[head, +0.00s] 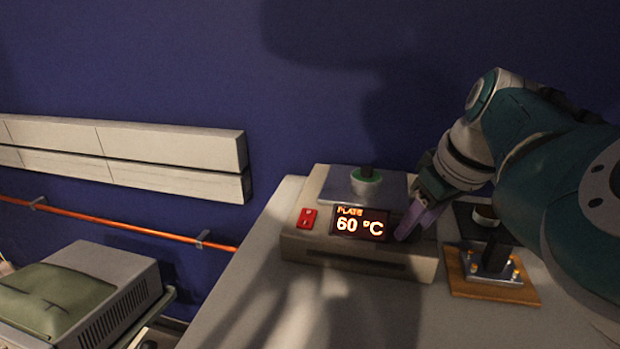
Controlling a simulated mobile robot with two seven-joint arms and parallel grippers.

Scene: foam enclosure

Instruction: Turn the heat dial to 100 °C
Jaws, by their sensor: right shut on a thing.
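The hot plate (289,244) is a beige box on the worktop, with a dark display (359,224) that reads "PLATE 60 °C". A red switch (307,218) sits to the left of the display. My right gripper (405,236) reaches in from the right and is shut at the right end of the front panel, beside the display. The heat dial is hidden behind its fingers, so its marking cannot be seen. My left gripper is not in view.
A small green-rimmed vessel (366,182) stands on the metal top plate. A wooden board with a metal fixture (461,283) lies close on the right, under my right arm. The worktop (240,310) is clear at front left. A grey machine (119,285) stands lower left.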

